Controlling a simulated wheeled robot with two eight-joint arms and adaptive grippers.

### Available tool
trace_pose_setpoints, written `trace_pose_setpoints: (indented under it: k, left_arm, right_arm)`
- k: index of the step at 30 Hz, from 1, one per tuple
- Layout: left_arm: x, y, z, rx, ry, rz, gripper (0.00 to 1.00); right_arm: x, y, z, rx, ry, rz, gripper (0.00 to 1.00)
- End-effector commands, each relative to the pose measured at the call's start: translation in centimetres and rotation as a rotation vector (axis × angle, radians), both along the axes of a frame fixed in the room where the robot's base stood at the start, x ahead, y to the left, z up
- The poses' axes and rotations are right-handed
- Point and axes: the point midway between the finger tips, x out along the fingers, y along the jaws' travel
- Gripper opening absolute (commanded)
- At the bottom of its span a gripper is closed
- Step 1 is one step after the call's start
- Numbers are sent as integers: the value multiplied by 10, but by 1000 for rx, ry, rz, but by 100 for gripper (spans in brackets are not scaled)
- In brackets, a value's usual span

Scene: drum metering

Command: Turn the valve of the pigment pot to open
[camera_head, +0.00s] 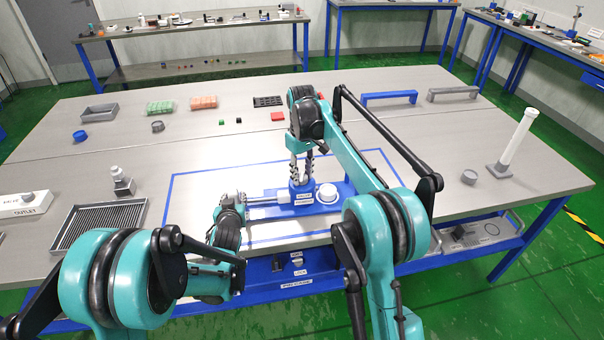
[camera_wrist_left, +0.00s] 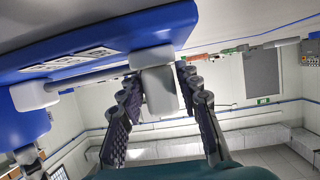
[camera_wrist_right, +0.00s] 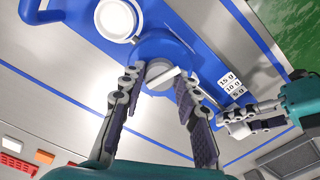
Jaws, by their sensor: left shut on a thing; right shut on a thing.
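A blue fixture (camera_head: 275,205) with white labels stands on the table inside a blue outline. My right gripper (camera_head: 300,178) reaches down onto it from above. In the right wrist view, my right gripper (camera_wrist_right: 158,82) has its fingers on both sides of a light grey knob with a raised bar (camera_wrist_right: 161,76), on a round blue body that looks like the pot and its valve. The left fingers close on a white block (camera_wrist_left: 160,90) at the fixture's rod end; my left gripper (camera_wrist_left: 158,100) is low at the fixture's left side. The pot is mostly hidden in the head view.
A white round cup (camera_head: 327,193) sits in the fixture just right of the right gripper. A ribbed grey tray (camera_head: 98,222) and a grey-white bottle (camera_head: 122,181) stand to the left. A white post (camera_head: 515,140) stands at the far right.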

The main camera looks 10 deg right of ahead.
Motion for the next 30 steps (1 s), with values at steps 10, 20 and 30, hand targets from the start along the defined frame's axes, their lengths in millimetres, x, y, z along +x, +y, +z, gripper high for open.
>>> trace_pose_setpoints:
  k: [10, 20, 30]
  left_arm:
    - [0, 0, 0, 0, -1, 0, 0]
    - [0, 0, 0, 0, -1, 0, 0]
    - [0, 0, 0, 0, -1, 0, 0]
  right_arm:
    - [0, 0, 0, 0, -1, 220, 2]
    - [0, 0, 0, 0, -1, 302, 2]
    - [0, 0, 0, 0, -1, 309, 2]
